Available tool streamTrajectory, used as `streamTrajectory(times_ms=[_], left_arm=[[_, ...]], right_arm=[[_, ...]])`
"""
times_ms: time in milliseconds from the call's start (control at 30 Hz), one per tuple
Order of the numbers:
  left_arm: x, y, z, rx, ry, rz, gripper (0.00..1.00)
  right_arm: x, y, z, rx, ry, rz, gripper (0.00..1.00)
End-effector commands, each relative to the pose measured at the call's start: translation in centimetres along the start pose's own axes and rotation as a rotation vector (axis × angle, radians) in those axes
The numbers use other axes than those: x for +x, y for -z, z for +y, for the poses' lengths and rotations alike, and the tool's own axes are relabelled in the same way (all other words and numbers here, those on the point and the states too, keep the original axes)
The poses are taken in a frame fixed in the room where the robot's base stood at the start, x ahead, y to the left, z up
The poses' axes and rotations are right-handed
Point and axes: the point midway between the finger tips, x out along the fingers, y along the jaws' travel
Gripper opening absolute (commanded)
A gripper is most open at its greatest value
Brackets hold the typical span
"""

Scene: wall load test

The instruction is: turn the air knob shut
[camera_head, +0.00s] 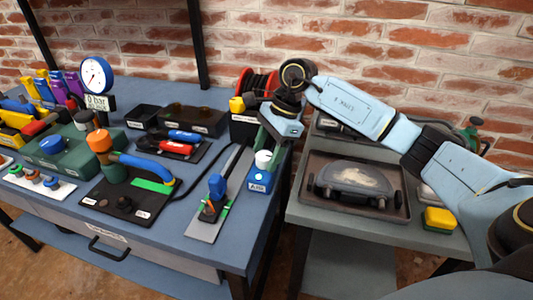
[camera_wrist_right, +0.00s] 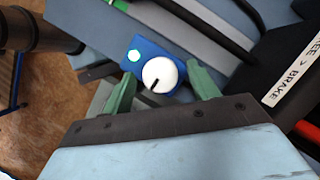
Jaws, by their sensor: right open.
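The air knob (camera_head: 263,159) is a white round knob on a small blue box (camera_head: 260,181) at the right edge of the blue bench. In the right wrist view the knob (camera_wrist_right: 160,76) has a dark pointer line toward the lower left, and a green light glows on the box beside it. My right gripper (camera_head: 268,146) reaches down over the knob. Its green fingers (camera_wrist_right: 163,88) are open, one on each side of the knob, with visible gaps. The knob is not gripped. My left gripper is in neither view.
A pressure gauge (camera_head: 96,75) with a "0 bar" label stands at the back left. A rail plate with a blue clamp (camera_head: 216,190) lies left of the knob box. A grey tray (camera_head: 313,200) stands on the side table at right. A black cable runs nearby.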

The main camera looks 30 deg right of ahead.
Motion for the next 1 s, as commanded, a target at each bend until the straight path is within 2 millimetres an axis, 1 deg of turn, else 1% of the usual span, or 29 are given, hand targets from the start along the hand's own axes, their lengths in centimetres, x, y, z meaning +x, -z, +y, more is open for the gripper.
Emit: streamTrajectory(times_ms=[100,300,633,667,1000], left_arm=[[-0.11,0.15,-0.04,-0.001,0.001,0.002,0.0],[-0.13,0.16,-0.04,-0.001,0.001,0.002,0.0],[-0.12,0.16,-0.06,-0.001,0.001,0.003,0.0],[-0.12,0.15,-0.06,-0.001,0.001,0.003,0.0],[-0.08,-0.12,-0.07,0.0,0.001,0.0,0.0]], right_arm=[[0.29,0.0,-0.01,0.0,0.001,0.0,0.59],[0.26,0.0,-0.02,0.0,0.001,0.0,0.59],[0.23,0.0,-0.02,0.0,0.001,0.0,0.16],[0.23,0.01,-0.02,0.0,0.001,0.0,0.15],[0.15,0.05,0.04,0.054,0.024,0.002,0.15]])
